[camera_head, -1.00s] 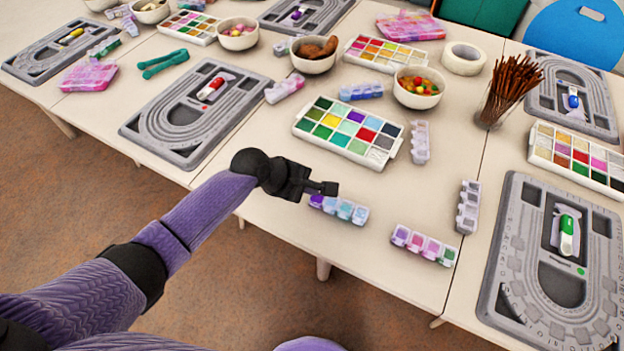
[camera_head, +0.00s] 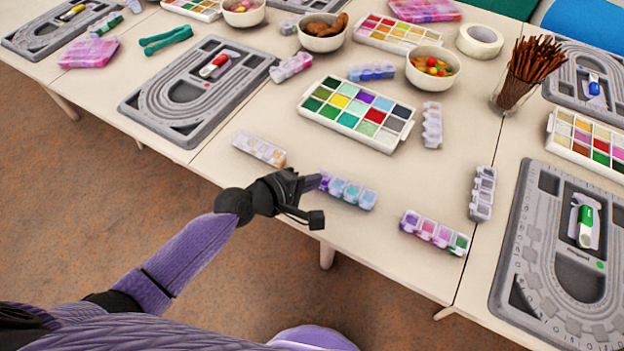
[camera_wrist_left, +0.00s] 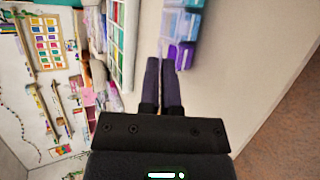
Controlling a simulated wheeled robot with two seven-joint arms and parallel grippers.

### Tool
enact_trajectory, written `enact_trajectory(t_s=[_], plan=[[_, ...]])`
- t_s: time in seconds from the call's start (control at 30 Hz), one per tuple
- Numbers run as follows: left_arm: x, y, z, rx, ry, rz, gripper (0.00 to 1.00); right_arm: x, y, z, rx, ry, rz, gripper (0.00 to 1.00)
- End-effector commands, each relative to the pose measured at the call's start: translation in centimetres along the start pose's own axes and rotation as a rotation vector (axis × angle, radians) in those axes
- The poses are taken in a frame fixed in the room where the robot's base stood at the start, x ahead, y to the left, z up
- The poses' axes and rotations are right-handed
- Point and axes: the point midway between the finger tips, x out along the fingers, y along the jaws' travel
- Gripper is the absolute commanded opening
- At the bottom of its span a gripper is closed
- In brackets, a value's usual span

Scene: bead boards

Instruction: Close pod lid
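A row of pods (camera_head: 347,191) with purple and blue contents lies near the table's front edge in the head view. It also shows at the top of the left wrist view (camera_wrist_left: 181,28), its purple end nearest me. I cannot tell clearly how each of its lids stands. My left gripper (camera_head: 314,183) is at the left end of this row; its two dark fingers (camera_wrist_left: 162,62) lie side by side, almost touching, with nothing seen between them. The right fingertip is close beside the purple end; contact is unclear. My right gripper is not in view.
A pink and green pod row (camera_head: 435,232) lies to the right, a grey one (camera_head: 483,193) beyond it, and a pale one (camera_head: 260,149) to the left. A bead palette (camera_head: 357,115) stands behind. A bead board (camera_head: 550,270) lies far right. Bare tabletop surrounds the row.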

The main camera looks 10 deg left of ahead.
Motion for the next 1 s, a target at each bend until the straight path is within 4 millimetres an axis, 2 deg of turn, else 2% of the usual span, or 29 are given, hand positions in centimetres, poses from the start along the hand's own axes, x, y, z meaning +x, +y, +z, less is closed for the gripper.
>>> enact_trajectory(t_s=[0.33,0.53,0.83,0.93,1.0], plan=[[0.0,0.0,0.0,0.001,0.0,0.002,0.0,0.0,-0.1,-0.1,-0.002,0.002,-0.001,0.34],[0.0,0.0,0.0,0.001,0.0,0.002,0.4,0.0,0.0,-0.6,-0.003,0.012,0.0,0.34],[-0.2,0.0,0.0,0.001,0.0,0.002,0.4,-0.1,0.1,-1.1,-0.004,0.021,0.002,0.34],[-1.6,0.2,0.0,0.002,0.001,0.001,0.4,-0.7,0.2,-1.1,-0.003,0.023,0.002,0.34],[-3.2,0.3,0.1,0.003,0.001,0.0,0.4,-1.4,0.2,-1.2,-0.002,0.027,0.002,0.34]])
